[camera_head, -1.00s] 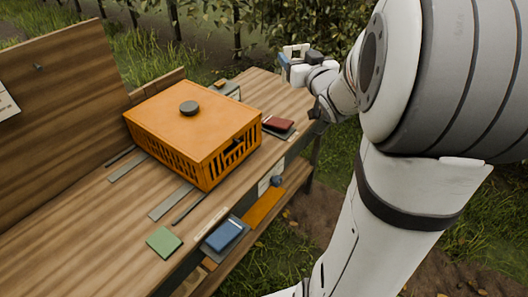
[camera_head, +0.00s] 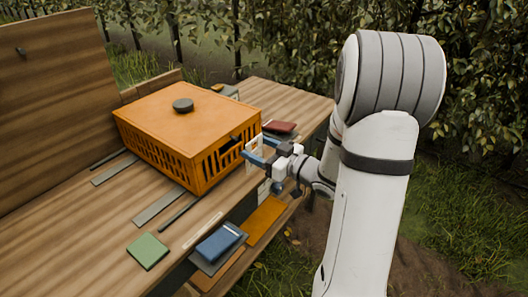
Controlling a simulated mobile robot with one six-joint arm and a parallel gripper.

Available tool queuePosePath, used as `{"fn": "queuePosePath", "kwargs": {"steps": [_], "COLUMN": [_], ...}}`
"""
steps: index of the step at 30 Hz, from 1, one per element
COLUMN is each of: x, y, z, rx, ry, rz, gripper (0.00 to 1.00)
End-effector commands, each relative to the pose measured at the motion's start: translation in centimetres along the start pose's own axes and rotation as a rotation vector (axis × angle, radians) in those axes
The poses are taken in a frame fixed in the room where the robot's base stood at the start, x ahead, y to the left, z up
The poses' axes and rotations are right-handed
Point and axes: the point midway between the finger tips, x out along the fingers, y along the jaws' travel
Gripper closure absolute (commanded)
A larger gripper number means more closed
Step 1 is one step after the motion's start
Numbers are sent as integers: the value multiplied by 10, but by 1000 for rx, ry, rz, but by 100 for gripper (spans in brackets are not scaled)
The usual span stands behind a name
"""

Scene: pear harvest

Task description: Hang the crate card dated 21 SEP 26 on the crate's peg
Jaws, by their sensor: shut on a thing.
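The orange slatted crate (camera_head: 165,125) stands on the wooden bench with its lid on and a dark round knob (camera_head: 183,105) on top. My gripper (camera_head: 259,150) is just right of the crate's right end, its blue fingers pointing at the crate. It is shut on a small whitish card (camera_head: 254,146), partly hidden by the fingers. The card's date is too small to read. A dark slot shows high on the crate's right end. I cannot make out the peg, or whether the card touches the crate.
A red book-like item (camera_head: 281,127) lies on the bench behind my gripper. A green square (camera_head: 148,250) and grey strips lie in front of the crate. A blue item (camera_head: 219,243) and an orange panel (camera_head: 264,221) are lower, at the bench's front. A backboard (camera_head: 55,100) stands at left.

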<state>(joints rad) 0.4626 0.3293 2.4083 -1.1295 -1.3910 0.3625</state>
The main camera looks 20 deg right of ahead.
Motion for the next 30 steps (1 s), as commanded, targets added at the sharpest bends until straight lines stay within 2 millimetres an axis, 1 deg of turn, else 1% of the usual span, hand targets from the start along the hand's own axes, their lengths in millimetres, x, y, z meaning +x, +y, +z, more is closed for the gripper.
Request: {"fn": "queuePosePath", "kwargs": {"steps": [30], "x": [60], "y": [1], "z": [5], "rx": [1], "ry": [0], "rz": [4], "gripper": [57]}}
